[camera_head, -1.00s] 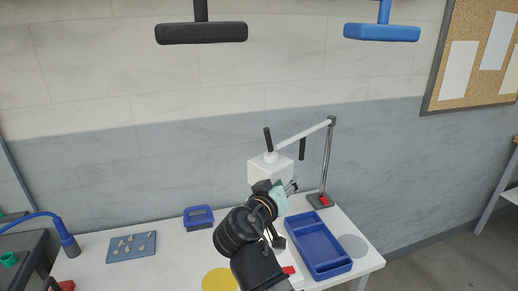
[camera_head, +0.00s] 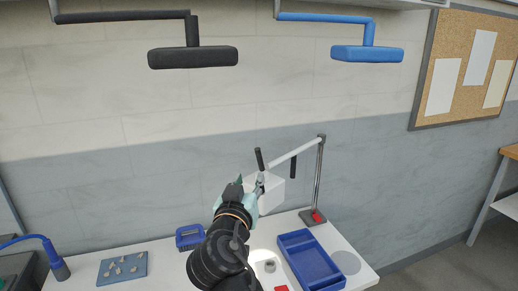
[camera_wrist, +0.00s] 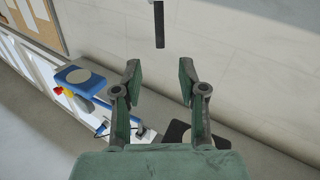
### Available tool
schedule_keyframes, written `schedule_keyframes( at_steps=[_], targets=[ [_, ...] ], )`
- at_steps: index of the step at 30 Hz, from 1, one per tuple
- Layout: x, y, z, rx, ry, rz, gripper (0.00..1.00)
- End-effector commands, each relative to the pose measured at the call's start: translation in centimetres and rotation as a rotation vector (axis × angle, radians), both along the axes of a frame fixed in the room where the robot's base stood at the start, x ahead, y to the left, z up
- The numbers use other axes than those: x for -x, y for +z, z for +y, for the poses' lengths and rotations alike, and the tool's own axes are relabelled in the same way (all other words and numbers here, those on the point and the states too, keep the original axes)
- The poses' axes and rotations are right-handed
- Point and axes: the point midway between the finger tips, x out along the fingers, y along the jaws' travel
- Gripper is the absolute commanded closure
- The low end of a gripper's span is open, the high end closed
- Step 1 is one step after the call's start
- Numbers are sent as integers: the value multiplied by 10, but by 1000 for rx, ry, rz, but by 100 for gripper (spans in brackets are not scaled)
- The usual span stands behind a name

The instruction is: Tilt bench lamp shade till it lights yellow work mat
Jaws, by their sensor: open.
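The bench lamp has a white box-like shade (camera_head: 271,194) on a white arm (camera_head: 295,152), carried by a metal post at the right. A dark rod (camera_head: 260,159) sticks up at the shade. My gripper (camera_head: 250,184) is open, just left of the shade in the head view and overlapping its edge. In the wrist view my gripper (camera_wrist: 159,80) has nothing between its fingers. A dark rod (camera_wrist: 158,25) hangs beyond the fingertips, apart from them. A bright patch lies on the bench right of my arm. The yellow mat is not visible now.
A blue tray (camera_head: 308,262) lies right of the bright patch, by a grey disc (camera_head: 346,262). A blue caddy (camera_head: 189,237) and a blue mat with small parts (camera_head: 122,267) lie left. Black (camera_head: 193,57) and blue (camera_head: 367,54) lamp heads hang above.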

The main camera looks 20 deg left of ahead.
Motion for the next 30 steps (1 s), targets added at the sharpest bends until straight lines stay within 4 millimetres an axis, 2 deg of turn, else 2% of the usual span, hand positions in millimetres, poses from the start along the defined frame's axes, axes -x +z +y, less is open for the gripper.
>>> schedule_keyframes(
  at_steps=[1,6,15,21,30],
  targets=[
    [-5,6,0,4,-3,2,59],
    [-19,5,1,3,-2,3,59],
    [-81,2,11,2,-3,3,59],
    [-113,2,15,2,-2,2,59],
    [-133,-1,17,1,0,2,59]
  ],
)
